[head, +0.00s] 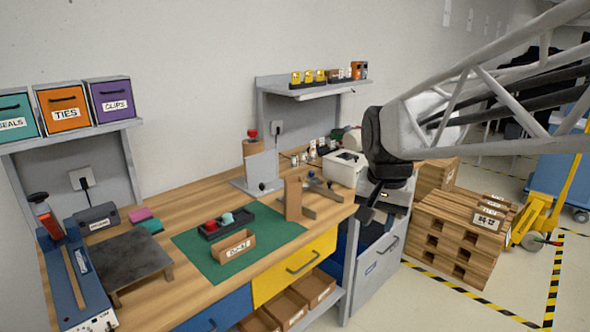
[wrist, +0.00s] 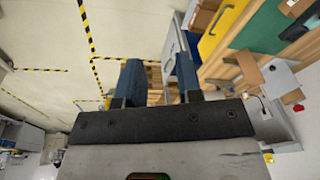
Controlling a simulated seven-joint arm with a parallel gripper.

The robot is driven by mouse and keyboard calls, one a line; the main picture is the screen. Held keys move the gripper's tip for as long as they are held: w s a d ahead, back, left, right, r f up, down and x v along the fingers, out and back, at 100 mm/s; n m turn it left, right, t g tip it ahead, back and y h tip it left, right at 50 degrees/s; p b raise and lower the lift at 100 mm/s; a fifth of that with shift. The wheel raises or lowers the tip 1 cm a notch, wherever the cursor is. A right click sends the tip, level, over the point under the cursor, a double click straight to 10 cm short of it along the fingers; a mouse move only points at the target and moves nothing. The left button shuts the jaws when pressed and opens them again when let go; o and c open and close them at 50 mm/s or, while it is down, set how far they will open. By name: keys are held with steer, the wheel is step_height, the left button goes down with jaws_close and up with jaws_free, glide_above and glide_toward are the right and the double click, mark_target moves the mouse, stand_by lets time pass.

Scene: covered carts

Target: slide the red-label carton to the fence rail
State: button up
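My gripper (head: 368,212) hangs above the floor at the bench's right end, over the grey cabinet side and left of the wooden crate stack. In the wrist view my gripper (wrist: 159,82) has its two blue-padded fingers apart with nothing between them. I cannot pick out a red label on any carton. Light brown cartons with pale labels (head: 487,221) lie on top of the crate stack (head: 452,245). I cannot tell for certain which part is the fence rail; an upright wooden piece with a low bar (head: 294,198) stands on the bench.
A green mat (head: 205,262) on the wooden bench carries a small labelled wooden box (head: 234,246) and a black tray (head: 226,225) with red and teal items. A yellow pallet jack (head: 535,222) stands at the right. Striped floor tape (head: 468,297) borders clear floor.

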steer(key=w+a+r+m, duration=0.1)
steer(key=w+a+m, duration=0.2)
steer(key=w, duration=1)
steer(key=m+g, duration=0.2)
steer(key=m, duration=0.6)
glide_above(293, 199)
steer(key=shift+w+d+f, duration=0.1)
steer(key=shift+w+f, duration=0.05)
steer(key=shift+f, duration=2.85)
steer(key=shift+w+d+f, duration=0.1)
steer(key=shift+f, duration=2.85)
steer(key=shift+s+f, duration=0.1)
steer(key=shift+f, duration=3.8)
jaws_close()
